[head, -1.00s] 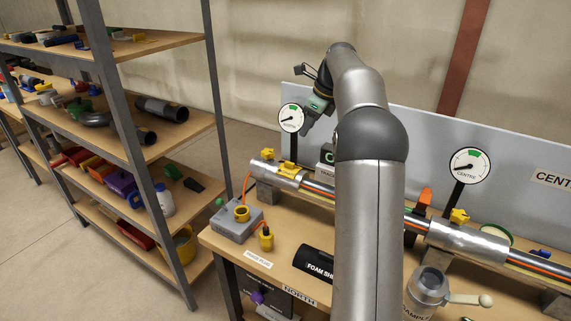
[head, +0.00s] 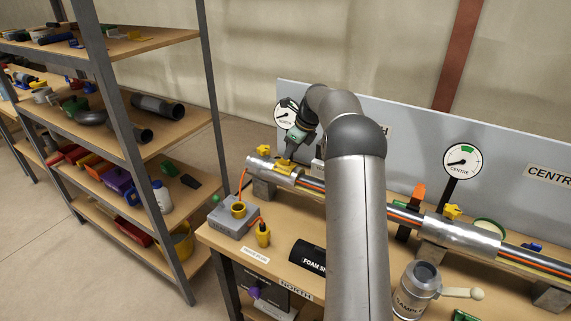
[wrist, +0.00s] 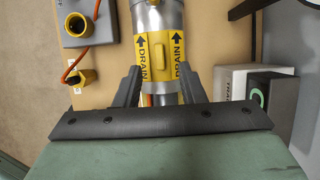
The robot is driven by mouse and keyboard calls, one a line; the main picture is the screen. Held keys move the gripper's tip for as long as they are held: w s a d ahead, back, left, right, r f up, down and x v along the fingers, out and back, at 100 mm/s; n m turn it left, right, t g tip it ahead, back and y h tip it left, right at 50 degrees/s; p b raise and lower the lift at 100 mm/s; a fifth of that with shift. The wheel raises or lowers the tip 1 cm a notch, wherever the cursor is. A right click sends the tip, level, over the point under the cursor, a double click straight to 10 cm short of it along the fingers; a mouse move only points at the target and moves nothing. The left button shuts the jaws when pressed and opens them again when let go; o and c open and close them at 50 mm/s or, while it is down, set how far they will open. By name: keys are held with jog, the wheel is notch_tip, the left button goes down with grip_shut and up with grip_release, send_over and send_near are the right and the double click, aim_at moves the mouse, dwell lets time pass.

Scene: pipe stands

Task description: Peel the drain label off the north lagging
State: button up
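The drain label (wrist: 158,58) is a yellow band with black arrows and the word DRAIN, wrapped on the silver north lagging (wrist: 160,18). A raised yellow tab is at its middle. In the head view the label (head: 284,169) is a small yellow patch on the lagging (head: 262,164) at the pipe's left end. My gripper (wrist: 159,70) is open and empty, its two dark fingertips apart over the label's left and right sides, with the tab beyond and between them. In the head view my gripper (head: 288,158) is just above the label. I cannot tell whether the fingers touch it.
A grey box (head: 230,224) with a yellow socket (head: 238,209) and orange cable stands left of the lagging. A yellow clip (head: 263,150) sits on the lagging's left end. The north gauge (head: 285,115) stands behind. A black foam sleeve (head: 308,257) lies in front.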

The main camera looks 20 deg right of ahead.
aim_at(285, 164)
jog(key=p+x, duration=0.1)
jog(key=x, duration=0.3)
jog(key=shift+a, duration=0.1)
grip_shut()
jog(key=shift+w+r, duration=0.1)
jog(key=shift+r, duration=0.05)
